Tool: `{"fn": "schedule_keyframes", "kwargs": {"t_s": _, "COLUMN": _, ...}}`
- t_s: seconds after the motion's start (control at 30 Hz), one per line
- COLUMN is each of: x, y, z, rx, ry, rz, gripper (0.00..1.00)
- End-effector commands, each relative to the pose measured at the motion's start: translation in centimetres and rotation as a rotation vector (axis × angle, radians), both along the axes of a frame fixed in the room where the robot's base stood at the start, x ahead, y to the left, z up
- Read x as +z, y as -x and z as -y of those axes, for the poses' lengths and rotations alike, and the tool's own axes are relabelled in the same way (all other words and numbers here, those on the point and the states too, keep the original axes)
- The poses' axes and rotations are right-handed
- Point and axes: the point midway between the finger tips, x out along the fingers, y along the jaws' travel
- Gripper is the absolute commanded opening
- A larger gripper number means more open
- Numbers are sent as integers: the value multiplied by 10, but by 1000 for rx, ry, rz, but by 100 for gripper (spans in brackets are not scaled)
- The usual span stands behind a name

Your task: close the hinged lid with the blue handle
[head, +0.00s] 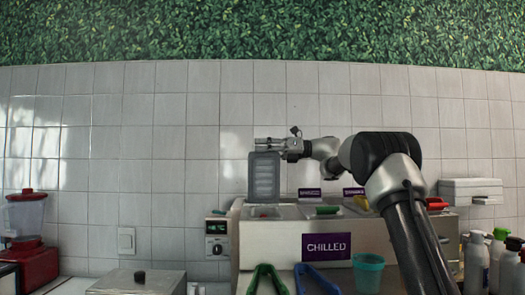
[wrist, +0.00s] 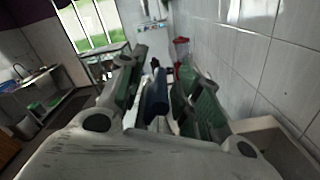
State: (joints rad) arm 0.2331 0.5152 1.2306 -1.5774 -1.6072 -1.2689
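The hinged lid (head: 264,178) is a grey translucent panel standing upright, raised at the left end of the chilled topping counter (head: 280,240). My gripper (head: 264,146) is at its top edge in the head view. The wrist view shows a dark blue handle (wrist: 156,95) between the two green-padded fingers of my gripper (wrist: 162,92). Gaps show between the handle and the fingers, so the gripper looks open around it. In the head view the handle is hidden or too small to make out.
Lids with a green handle (head: 327,210) and a yellow handle (head: 362,202) lie flat to the right. Green tongs (head: 266,275), blue tongs (head: 315,277) and a teal cup (head: 368,272) are in front. A tiled wall (head: 170,150) is behind, with free air above the counter.

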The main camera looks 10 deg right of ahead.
Motion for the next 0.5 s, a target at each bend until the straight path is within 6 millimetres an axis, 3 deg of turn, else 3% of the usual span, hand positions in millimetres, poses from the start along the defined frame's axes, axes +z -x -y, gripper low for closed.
{"fn": "schedule_keyframes", "kwargs": {"t_s": 0.07, "x": 0, "y": 0, "z": 0, "rx": 0, "ry": 0, "rz": 0, "gripper": 32}}
{"fn": "schedule_keyframes", "kwargs": {"t_s": 0.23, "x": 0, "y": 0, "z": 0, "rx": 0, "ry": 0, "rz": 0, "gripper": 1}}
{"fn": "schedule_keyframes", "kwargs": {"t_s": 0.5, "x": -1, "y": 0, "z": 0, "rx": -1, "ry": 0, "rz": 0, "gripper": 0}}
